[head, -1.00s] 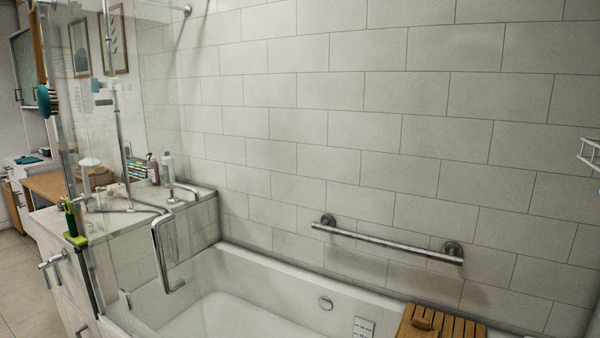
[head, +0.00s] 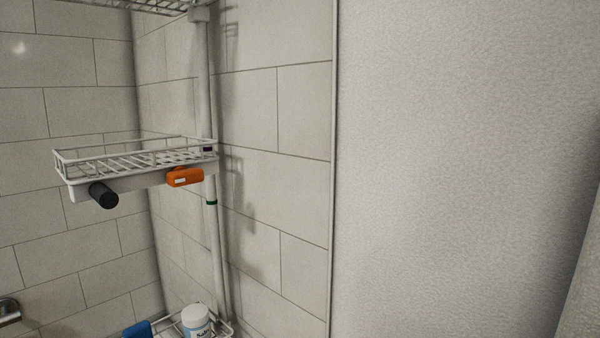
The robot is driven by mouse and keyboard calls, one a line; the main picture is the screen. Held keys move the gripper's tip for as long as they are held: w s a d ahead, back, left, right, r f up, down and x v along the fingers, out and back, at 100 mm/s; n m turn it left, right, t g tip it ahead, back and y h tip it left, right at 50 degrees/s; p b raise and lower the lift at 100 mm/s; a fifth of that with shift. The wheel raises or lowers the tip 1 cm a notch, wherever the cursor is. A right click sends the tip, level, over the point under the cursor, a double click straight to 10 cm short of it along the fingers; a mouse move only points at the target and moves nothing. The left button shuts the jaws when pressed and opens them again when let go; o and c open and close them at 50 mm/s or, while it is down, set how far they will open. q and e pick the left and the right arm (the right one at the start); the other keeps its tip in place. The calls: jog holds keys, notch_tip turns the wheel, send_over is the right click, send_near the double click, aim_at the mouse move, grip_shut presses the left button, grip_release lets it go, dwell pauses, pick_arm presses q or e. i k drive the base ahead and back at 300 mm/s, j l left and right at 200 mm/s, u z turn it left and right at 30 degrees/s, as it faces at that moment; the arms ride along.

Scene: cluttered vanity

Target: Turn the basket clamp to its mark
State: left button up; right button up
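A white wire basket (head: 130,168) is fixed to a white upright pole (head: 215,245) in the tiled corner. An orange piece (head: 185,177), perhaps the basket clamp, sits under the basket's front edge close to the pole and has a small pale label. A black cylindrical knob (head: 103,195) sticks out below the basket's left part. A dark green ring (head: 211,203) is around the pole below the basket; I cannot tell whether it is the mark. Neither of my grippers is in view.
A lower wire basket (head: 218,327) holds a white jar (head: 196,320) and a blue item (head: 138,329). Another wire shelf (head: 165,7) is at the top of the pole. A plain pale wall (head: 450,170) fills the right. A metal bar end (head: 9,311) shows at lower left.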

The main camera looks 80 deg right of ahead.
aim_at(180, 175)
jog(key=z, duration=1.85)
jog(key=k+l+z, duration=0.35)
jog(key=i+j, duration=0.05)
jog(key=j, duration=0.05)
